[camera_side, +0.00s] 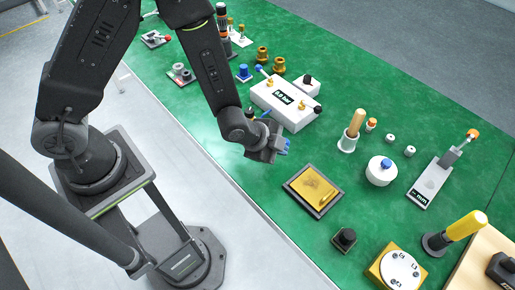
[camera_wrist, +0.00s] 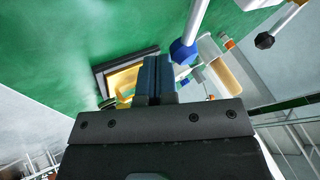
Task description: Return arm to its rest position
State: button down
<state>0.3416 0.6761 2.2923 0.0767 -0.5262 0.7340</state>
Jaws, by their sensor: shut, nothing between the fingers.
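My gripper (camera_side: 284,146) hangs above the green table, left of its middle in the side view. Its blue fingertips also show in the wrist view (camera_wrist: 156,78), pressed together with nothing between them. The gripper is apart from the table objects. The black-framed tray with a gold pad (camera_side: 289,187) lies below and to the right of it in the side view. The white machine block (camera_side: 270,98) stands just above it in the side view. In the wrist view the framed tray (camera_wrist: 102,73) shows behind the fingers, partly hidden by them.
A white cup with a wooden handle (camera_side: 346,144), a round white pot (camera_side: 380,178) and a yellow-handled tool (camera_side: 465,227) stand to the right. Several small parts stand at the back.

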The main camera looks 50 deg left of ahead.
jog(key=s+a+r+n+y, duration=0.1)
jog(key=s+a+r+n, duration=0.15)
jog(key=r, duration=0.45)
jog(key=s+a+r+n, duration=0.2)
jog(key=a+r, duration=0.2)
jog(key=r, duration=0.2)
jog(key=s+a+r+n+y, duration=0.1)
jog(key=s+a+r+n, duration=0.15)
jog(key=r, duration=0.45)
jog(key=s+a+r+n+g, duration=0.1)
jog(key=s+a+r+n, duration=0.1)
jog(key=s+r+n, duration=0.1)
jog(key=s+a+r+n+y, duration=0.1)
jog(key=s+a+r+n, duration=0.2)
jog(key=s+r, duration=0.2)
jog(key=shift+s+r+g, duration=0.15)
jog(key=shift+s+g, duration=0.25)
jog(key=shift+s, duration=0.45)
